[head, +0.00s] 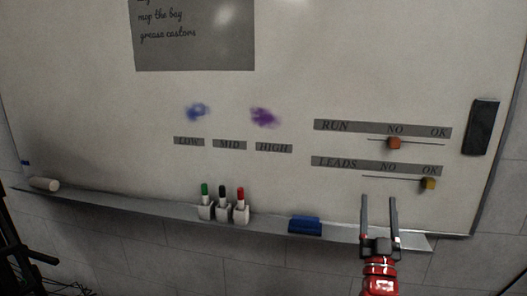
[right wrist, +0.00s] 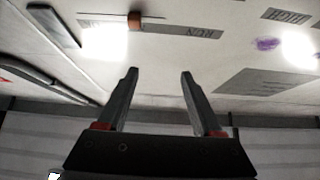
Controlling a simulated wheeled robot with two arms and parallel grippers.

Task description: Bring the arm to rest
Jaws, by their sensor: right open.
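My right gripper (head: 379,214) is open and empty, its fingers pointing up in front of the lower right of a whiteboard (head: 90,90). Its two fingers also show apart in the right wrist view (right wrist: 159,85), with nothing between them. In the head view the fingertips are below the LEADS strip (head: 340,162), left of and below its yellow slider (head: 429,183). The RUN strip (head: 345,126) has an orange slider (head: 394,143) under NO. The yellow slider is under OK. My left gripper is not seen clearly.
A tray ledge (head: 130,204) runs along the board's bottom. It holds green, black and red markers (head: 222,205) in white holders, a blue block (head: 305,224) and a whitish cylinder (head: 44,184). A dark eraser-like block (head: 481,127) is at right. Blue (head: 198,111) and purple smudges (head: 264,117) mark the board.

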